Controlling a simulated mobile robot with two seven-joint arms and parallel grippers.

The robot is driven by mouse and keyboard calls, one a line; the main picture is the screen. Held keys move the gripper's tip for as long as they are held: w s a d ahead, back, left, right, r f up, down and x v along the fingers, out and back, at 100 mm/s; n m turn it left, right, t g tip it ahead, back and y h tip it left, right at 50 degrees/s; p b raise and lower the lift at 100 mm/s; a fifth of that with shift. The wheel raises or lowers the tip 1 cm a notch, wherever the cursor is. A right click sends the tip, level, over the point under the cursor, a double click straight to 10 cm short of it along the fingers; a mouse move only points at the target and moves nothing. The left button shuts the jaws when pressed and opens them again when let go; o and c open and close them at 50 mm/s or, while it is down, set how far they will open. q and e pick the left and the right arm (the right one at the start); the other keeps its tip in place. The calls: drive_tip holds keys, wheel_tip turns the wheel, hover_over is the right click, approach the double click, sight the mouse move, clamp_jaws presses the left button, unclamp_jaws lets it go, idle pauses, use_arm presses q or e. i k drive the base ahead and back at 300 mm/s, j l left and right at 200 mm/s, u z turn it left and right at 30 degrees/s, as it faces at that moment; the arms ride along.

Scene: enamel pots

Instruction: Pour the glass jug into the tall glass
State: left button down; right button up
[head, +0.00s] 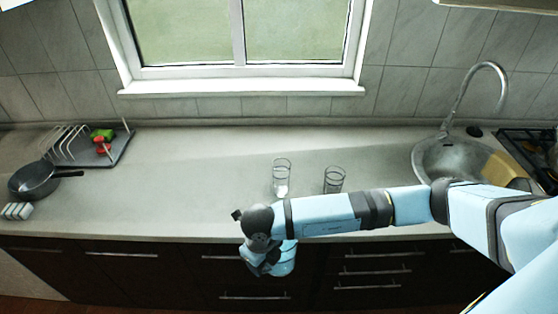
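Two clear glass vessels stand upright and apart on the worktop in the middle. The left glass vessel (281,178) has something pale in its lower part. The right glass vessel (334,178) looks empty, its base close to my arm. I see no handle or spout on either, so I cannot tell which is the jug and which the tall glass. My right arm reaches in from the right, in front of both. Its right gripper (262,262) hangs beyond the worktop's front edge, away from both vessels; its fingers are not clear. My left gripper is not in view.
A grey worktop (180,185) runs below the window, with free room left of the vessels. A dark pan (33,179) and a dish rack (75,145) are at the left. A sink (450,158) with a tall tap (465,85) and a hob (535,145) are at the right.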

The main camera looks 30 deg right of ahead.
sight(281, 166)
drive_tip(key=i, duration=0.9)
